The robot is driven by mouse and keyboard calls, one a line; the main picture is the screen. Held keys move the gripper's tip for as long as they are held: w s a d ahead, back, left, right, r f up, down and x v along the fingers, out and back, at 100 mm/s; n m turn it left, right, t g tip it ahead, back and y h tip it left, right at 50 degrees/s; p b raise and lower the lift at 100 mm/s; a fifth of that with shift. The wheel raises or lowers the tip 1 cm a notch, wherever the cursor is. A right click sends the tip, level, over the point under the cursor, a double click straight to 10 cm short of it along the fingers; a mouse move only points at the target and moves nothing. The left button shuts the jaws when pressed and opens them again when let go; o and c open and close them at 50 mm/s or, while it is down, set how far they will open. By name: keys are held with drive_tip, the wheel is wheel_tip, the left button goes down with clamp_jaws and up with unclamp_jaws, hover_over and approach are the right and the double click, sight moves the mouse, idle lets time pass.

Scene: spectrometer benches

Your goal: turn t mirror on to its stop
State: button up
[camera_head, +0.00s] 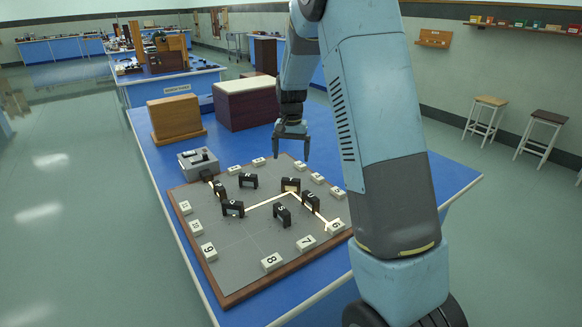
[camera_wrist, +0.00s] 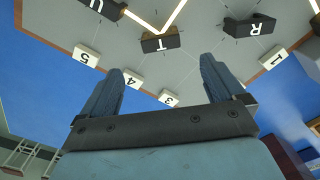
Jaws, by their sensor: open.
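The T mirror (camera_head: 290,185) is a small black block near the far right part of the grey optics board (camera_head: 238,245). In the wrist view the T mirror (camera_wrist: 160,42) shows its white letter upside down, and a bright beam bends at it. My gripper (camera_head: 292,150) hangs above the board's far edge, fingers pointing down, clear of the mirror. In the wrist view my gripper (camera_wrist: 162,68) has its two fingers wide apart with nothing between them. The T mirror lies beyond the fingertips, roughly centred between them. Its stop cannot be made out.
Other lettered mirrors stand nearby: U (camera_head: 310,201), R (camera_head: 248,181), S (camera_head: 281,212) and Q (camera_head: 232,207). Numbered white tiles line the board; the beam ends at tile 6 (camera_head: 335,227). A grey source box (camera_head: 198,161) stands at the left corner. Wooden and purple boxes (camera_head: 246,104) stand behind.

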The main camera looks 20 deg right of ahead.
drive_tip(key=shift+r, duration=2)
drive_tip(key=shift+s, duration=0.1)
drive_tip(key=s+r+n+t, duration=0.2)
drive_tip(key=s+r+t, duration=0.1)
drive_tip(key=s+r, duration=1.25)
drive_tip(key=s+a+n+t, duration=0.1)
drive_tip(key=s+n+t, duration=0.1)
drive_tip(key=s, duration=1.9)
drive_tip(key=shift+f+n+t, duration=0.2)
drive_tip(key=shift+n+t, duration=0.1)
drive_tip(key=shift+n, duration=0.4)
